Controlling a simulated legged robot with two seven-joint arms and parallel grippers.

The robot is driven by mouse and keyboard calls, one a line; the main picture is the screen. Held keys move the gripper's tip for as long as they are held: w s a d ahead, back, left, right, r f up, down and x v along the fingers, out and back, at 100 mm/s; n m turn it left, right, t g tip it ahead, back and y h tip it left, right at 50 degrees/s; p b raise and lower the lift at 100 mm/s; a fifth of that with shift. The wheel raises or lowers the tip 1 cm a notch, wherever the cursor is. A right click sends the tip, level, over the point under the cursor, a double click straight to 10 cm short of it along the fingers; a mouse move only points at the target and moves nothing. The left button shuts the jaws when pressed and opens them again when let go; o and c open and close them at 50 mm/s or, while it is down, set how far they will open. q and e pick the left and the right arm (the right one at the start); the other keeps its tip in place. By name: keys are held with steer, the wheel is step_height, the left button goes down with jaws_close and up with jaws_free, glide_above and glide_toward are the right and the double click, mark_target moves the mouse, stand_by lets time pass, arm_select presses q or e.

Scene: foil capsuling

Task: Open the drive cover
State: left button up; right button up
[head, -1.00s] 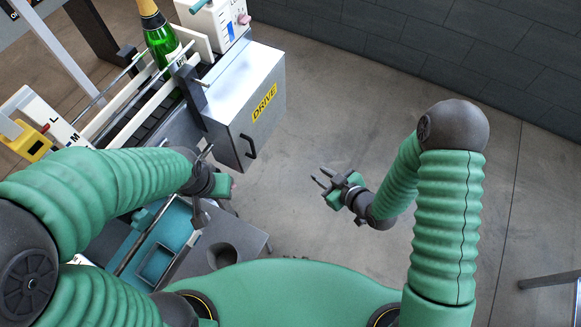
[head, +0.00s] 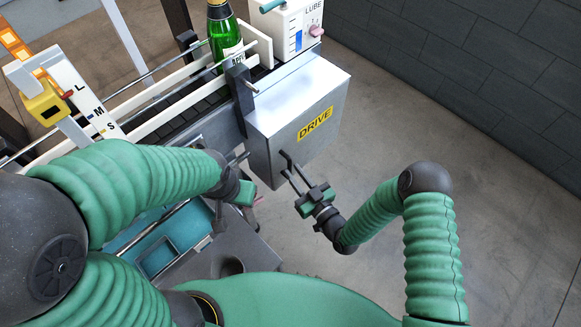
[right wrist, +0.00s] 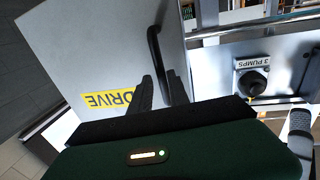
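The drive cover (head: 290,110) is a grey metal box with a yellow DRIVE label, at the end of the conveyor. It looks shut. Its black bar handle (right wrist: 154,48) stands out from the face in the right wrist view. My right gripper (head: 288,164) is at the cover's lower front edge, fingers pointing at the handle. In the right wrist view its two fingers (right wrist: 161,88) are apart, with the handle's near end seen between their tips; I cannot tell whether they touch it. My left gripper (head: 238,170) is beside the conveyor, left of the cover, its fingers partly hidden.
A green bottle (head: 222,35) stands upright on the conveyor behind the cover. A white LUBE unit (head: 288,25) is behind the cover. A 3 PUMPS knob (right wrist: 253,82) shows in the right wrist view. The floor to the right is clear.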

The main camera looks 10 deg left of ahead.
steer(key=shift+x, duration=1.5)
steer(key=shift+s, duration=0.15)
jaws_close()
